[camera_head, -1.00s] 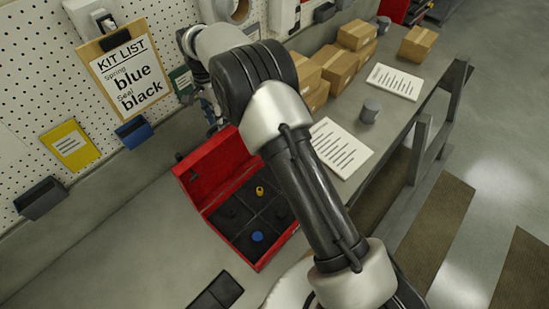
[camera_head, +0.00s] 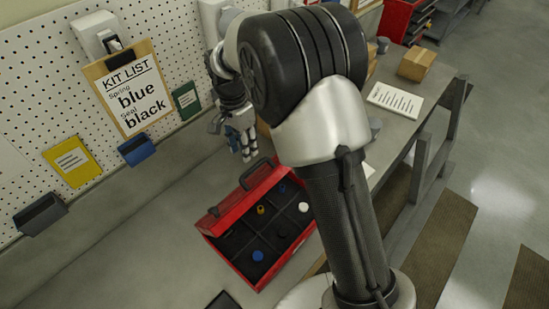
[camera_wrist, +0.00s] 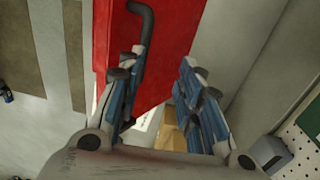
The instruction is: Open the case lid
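The red case (camera_head: 231,258) sits on the bench, and its divided interior shows from above. Its red lid (camera_head: 243,203) stands raised along the back edge, seen nearly edge-on, with a dark handle (camera_head: 257,172) on it. In the wrist view the red lid (camera_wrist: 165,45) fills the upper middle, with the handle (camera_wrist: 146,22) beside it. My gripper (camera_head: 240,152) is just behind the lid, near the handle. Its blue-grey fingers are apart in the wrist view (camera_wrist: 160,72), with nothing held between them. Whether a finger touches the lid, I cannot tell.
Inside the case are a yellow part (camera_head: 261,210), a blue part (camera_head: 257,255) and a white part (camera_head: 304,207). The pegboard with the kit list (camera_head: 135,95) stands behind. A paper sheet (camera_head: 395,100) and cardboard box (camera_head: 416,63) lie to the right. Bench left of the case is clear.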

